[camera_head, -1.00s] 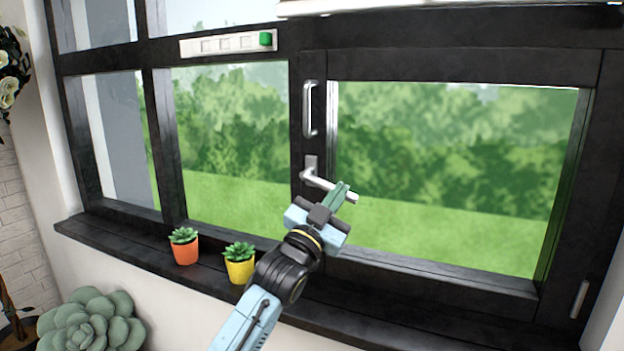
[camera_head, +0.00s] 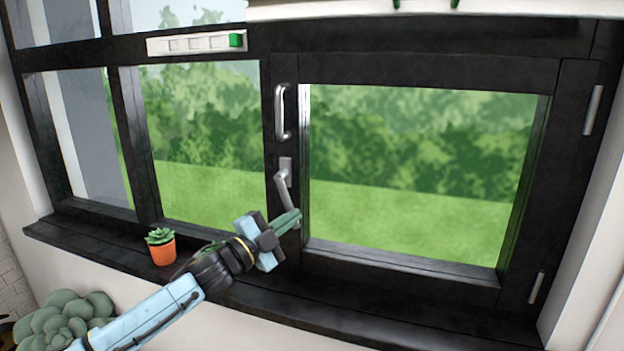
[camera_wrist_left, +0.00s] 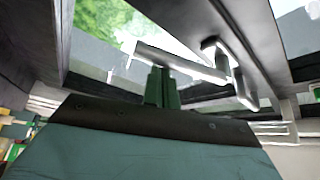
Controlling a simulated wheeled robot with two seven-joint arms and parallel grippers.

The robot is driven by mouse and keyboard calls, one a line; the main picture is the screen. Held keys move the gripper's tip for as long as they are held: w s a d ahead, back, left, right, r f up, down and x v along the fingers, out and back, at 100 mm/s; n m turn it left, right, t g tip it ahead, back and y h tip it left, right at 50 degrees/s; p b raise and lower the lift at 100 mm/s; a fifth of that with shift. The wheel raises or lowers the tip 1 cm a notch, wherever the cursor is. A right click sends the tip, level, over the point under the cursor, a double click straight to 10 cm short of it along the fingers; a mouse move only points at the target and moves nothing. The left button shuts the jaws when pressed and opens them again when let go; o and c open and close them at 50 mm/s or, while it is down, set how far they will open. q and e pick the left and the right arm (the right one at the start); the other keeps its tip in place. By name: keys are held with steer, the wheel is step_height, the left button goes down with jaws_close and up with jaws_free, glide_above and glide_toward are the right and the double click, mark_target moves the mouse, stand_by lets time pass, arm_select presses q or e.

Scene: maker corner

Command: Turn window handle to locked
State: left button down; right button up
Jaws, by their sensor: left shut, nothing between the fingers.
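The silver window handle (camera_head: 285,190) sits on the black frame left of the large pane. Its lever slants steeply down and a little right, not fully vertical. My left gripper (camera_head: 293,218) is shut with nothing held. Its green fingertips are at the lower end of the lever, overlapping it in the head view. In the left wrist view the shut fingers (camera_wrist_left: 162,88) reach up to the lever (camera_wrist_left: 185,67), at or very near contact. My right gripper is out of view.
A fixed pull bar (camera_head: 281,112) is above the handle. An orange pot (camera_head: 162,251) with a succulent stands on the dark sill (camera_head: 330,313), beside my left arm. A white strip with a green square (camera_head: 197,43) is on the upper frame. The sill's right part is clear.

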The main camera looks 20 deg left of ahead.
arm_select(q)
steer(key=shift+a+f, duration=0.15)
steer(key=shift+a, duration=0.5)
steer(key=shift+a+f, duration=0.15)
steer(key=shift+a, duration=0.45)
steer(key=shift+a, duration=0.1)
steer(key=d+p, duration=0.1)
steer(key=d, duration=0.3)
steer(key=r+b+v, duration=0.2)
steer(key=v, duration=0.8)
steer(key=shift+s+a+r, duration=0.15)
steer(key=shift+s+a, duration=0.1)
steer(key=shift+s, duration=0.15)
